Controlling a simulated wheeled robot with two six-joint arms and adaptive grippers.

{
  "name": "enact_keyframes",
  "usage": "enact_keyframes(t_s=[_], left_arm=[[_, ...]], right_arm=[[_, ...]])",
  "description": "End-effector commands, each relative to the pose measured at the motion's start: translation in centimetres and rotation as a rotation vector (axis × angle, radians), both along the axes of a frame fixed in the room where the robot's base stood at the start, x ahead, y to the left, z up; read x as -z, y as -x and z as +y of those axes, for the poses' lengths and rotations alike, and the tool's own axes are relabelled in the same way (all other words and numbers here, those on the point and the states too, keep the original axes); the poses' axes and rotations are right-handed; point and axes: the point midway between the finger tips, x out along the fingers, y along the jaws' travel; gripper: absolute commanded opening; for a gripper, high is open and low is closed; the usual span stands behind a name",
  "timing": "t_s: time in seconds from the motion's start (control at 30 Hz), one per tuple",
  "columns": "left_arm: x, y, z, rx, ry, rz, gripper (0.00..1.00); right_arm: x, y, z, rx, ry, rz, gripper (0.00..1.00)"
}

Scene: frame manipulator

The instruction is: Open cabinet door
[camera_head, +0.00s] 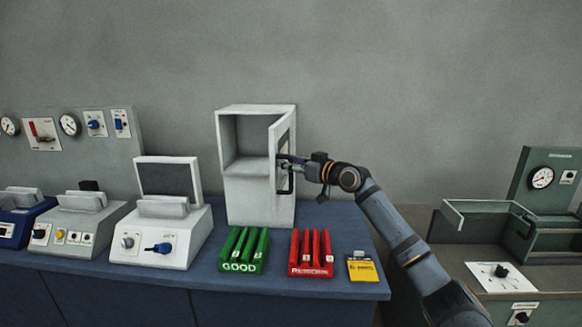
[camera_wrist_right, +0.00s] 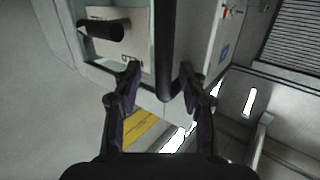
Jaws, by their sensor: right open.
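The white cabinet (camera_head: 258,203) stands upright at the back of the blue bench, its upper compartment open to view and looking empty. Its door (camera_head: 284,133) stands ajar on the right side, swung out toward me. A dark handle (camera_head: 291,182) is on the door. My right gripper (camera_head: 284,160) is at the door's handle, coming from the right. In the right wrist view, the open fingers (camera_wrist_right: 159,80) stand on either side of the black handle bar (camera_wrist_right: 168,50); I cannot tell whether they touch it. My left gripper is out of view.
A white device (camera_head: 160,240) stands to the left. Green equipment (camera_head: 478,232) is at the right.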

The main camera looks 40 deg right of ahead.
Motion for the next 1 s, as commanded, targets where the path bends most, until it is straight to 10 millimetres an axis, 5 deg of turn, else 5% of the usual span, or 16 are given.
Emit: enact_keyframes(t_s=[0.03, 0.1, 0.43, 0.67, 0.7, 1.0], left_arm=[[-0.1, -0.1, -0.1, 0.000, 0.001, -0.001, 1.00], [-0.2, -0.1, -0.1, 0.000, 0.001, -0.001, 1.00], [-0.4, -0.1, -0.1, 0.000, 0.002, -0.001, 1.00], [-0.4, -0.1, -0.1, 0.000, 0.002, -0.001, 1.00], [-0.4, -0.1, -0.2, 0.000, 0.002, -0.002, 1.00], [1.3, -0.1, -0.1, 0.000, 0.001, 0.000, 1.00]], right_arm=[[-3.7, 0.2, 0.1, 0.003, -0.006, -0.058, 0.36], [-5.5, 0.2, 0.1, 0.003, -0.006, -0.062, 0.36], [-9.9, 0.4, 0.2, 0.002, -0.006, -0.058, 0.36], [-10.0, 0.4, 0.2, 0.001, -0.007, -0.057, 0.36], [-2.6, 1.3, 1.2, -0.064, 0.039, 0.237, 0.36], [-1.8, 2.3, -0.6, -0.062, 0.041, 0.243, 0.36]])
